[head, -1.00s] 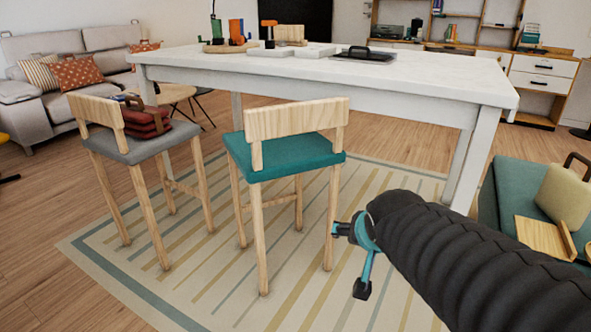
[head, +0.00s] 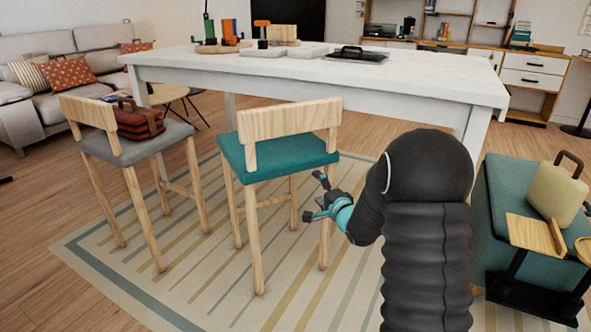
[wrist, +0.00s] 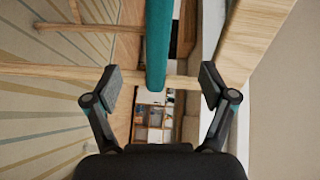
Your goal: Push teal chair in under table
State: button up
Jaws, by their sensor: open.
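The teal chair (head: 272,160) stands on the rug at the near side of the white table (head: 330,76). My gripper (head: 316,195) is just right of the chair, below seat height, by the right legs. In the wrist view my gripper (wrist: 157,80) is open, with the teal seat edge (wrist: 158,45) and a wood leg (wrist: 45,70) seen beyond and between the fingers. I cannot tell whether it touches the chair.
A grey-seated chair (head: 135,150) with a red bag (head: 137,121) stands to the left. A teal bench (head: 500,190) with a cream case (head: 556,195) stands at right. The striped rug (head: 190,265) is clear in front of the chairs.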

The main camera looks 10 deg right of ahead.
aim_at(295, 170)
jog(key=shift+m+y, duration=0.4)
jog(key=x, duration=1.1)
jog(key=f+p+x, duration=0.1)
jog(key=x, duration=0.4)
jog(key=shift+w+a, duration=0.15)
jog(key=shift+w, duration=0.2)
grip_shut()
